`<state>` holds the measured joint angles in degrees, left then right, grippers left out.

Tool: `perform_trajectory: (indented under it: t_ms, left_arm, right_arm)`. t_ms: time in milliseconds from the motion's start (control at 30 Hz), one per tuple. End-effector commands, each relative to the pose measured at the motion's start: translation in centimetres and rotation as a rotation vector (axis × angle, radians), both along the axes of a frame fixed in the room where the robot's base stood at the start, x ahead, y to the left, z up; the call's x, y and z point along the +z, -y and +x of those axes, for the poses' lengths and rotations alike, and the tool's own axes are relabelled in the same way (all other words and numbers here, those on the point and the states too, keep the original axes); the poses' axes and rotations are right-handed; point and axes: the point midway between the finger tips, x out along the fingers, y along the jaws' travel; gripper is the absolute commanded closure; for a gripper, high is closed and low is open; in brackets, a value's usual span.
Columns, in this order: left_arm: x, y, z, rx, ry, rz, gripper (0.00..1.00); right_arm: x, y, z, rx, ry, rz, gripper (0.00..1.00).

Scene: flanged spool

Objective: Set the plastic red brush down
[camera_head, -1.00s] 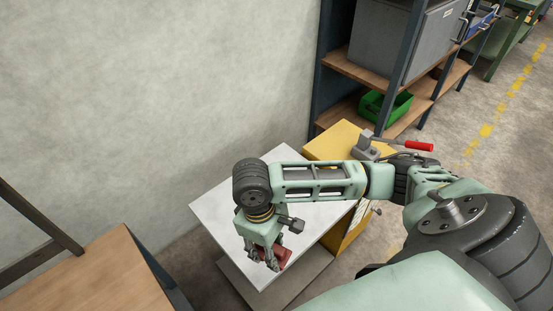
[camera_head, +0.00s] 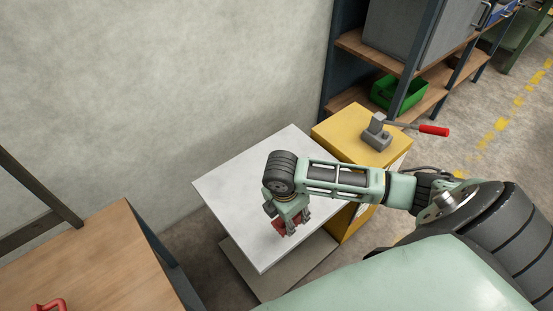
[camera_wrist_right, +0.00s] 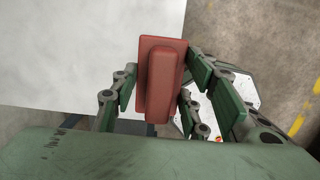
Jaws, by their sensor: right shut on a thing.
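The red brush (camera_head: 281,226), a dull red block with a raised back, is between the fingers of my right gripper (camera_head: 289,228). My gripper is shut on it, over the front right part of the white tabletop (camera_head: 235,185). Whether the brush touches the top is hidden. In the right wrist view the brush (camera_wrist_right: 163,75) stands lengthwise between the green finger pads, partly over the white top (camera_wrist_right: 70,60) and partly past its edge. My left gripper is not in view.
A yellow cabinet (camera_head: 340,138) with a grey, red-handled device (camera_head: 376,136) adjoins the white table. A shelf with a green bin (camera_head: 385,92) stands behind. A wooden table (camera_head: 95,265) with a red object (camera_head: 50,305) is at the left. The white top's back left is bare.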

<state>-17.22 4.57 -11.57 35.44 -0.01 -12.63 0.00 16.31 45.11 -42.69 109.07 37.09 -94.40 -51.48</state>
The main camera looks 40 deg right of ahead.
Motion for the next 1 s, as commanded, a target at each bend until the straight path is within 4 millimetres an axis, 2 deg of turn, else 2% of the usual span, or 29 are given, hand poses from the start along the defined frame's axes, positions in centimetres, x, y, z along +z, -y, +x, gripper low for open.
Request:
perform_trajectory:
  t_ms: [33,200,400,533,700,800,1000]
  left_arm:
    - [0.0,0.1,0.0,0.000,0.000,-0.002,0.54]
    - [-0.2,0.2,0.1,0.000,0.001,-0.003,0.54]
    - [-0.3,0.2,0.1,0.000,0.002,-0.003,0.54]
    - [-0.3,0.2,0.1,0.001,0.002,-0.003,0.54]
    - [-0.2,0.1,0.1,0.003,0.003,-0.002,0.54]
    - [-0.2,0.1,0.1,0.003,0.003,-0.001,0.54]
    - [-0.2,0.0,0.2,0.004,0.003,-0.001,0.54]
  right_arm:
    - [-0.7,-0.1,1.3,-0.004,0.001,0.001,0.87]
    - [-2.8,0.0,4.7,-0.005,0.001,0.000,0.87]
    - [-4.2,0.1,7.0,-0.002,0.000,0.001,0.87]
    - [-4.9,0.1,7.3,-0.001,-0.003,-0.001,0.87]
    - [-7.4,0.1,7.2,-0.001,-0.003,0.000,0.87]
    - [-8.2,0.1,7.3,-0.001,-0.001,-0.001,0.87]
    - [-8.4,0.2,7.3,-0.001,0.000,-0.001,0.87]
